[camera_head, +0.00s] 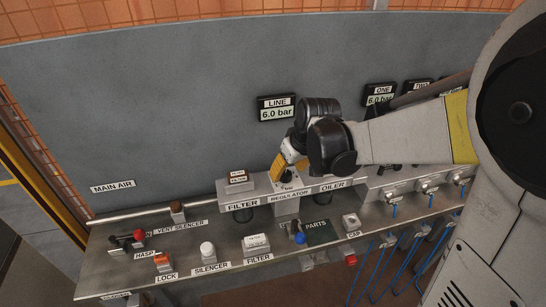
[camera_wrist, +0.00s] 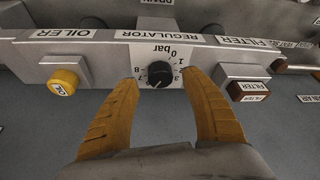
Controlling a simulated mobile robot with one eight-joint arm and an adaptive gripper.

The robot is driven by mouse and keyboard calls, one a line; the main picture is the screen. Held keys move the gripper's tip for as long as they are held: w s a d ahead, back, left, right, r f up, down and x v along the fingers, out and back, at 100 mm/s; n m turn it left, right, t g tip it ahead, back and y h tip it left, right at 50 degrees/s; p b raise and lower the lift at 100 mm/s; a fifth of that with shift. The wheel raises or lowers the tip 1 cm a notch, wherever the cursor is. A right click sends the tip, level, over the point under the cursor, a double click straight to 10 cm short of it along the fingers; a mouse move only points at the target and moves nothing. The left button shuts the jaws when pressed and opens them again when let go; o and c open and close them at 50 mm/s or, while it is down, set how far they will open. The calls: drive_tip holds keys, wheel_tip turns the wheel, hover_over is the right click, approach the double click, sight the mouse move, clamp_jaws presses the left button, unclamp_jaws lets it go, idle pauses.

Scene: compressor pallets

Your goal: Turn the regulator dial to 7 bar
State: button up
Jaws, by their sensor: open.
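The regulator dial (camera_wrist: 159,74) is a black round knob on a white face marked with numbers and "bar", seen upside down in the wrist view. A light mark on the knob points toward the lower left of the face, near the 7. My gripper (camera_wrist: 158,82) is open, with its two yellow fingers on either side of the dial; I cannot tell whether they touch it. In the head view my gripper (camera_head: 286,172) hides most of the dial above the REGULATOR label (camera_head: 289,196). The LINE display (camera_head: 277,108) reads 6.0 bar.
A yellow oiler cap (camera_wrist: 63,82) and a brown-and-white filter block (camera_wrist: 248,91) flank the dial. Blue hoses (camera_head: 408,268) hang at the right.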

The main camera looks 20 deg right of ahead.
drive_tip(key=shift+b+x, duration=0.3)
drive_tip(key=shift+x, duration=0.9)
drive_tip(key=shift+a, duration=0.1)
drive_tip(key=c, duration=1.2)
drive_tip(key=shift+m, duration=0.3)
drive_tip(key=shift+m+h+p, duration=0.55)
drive_tip(key=shift+m+h, duration=0.55)
drive_tip(key=shift+m, duration=1.4)
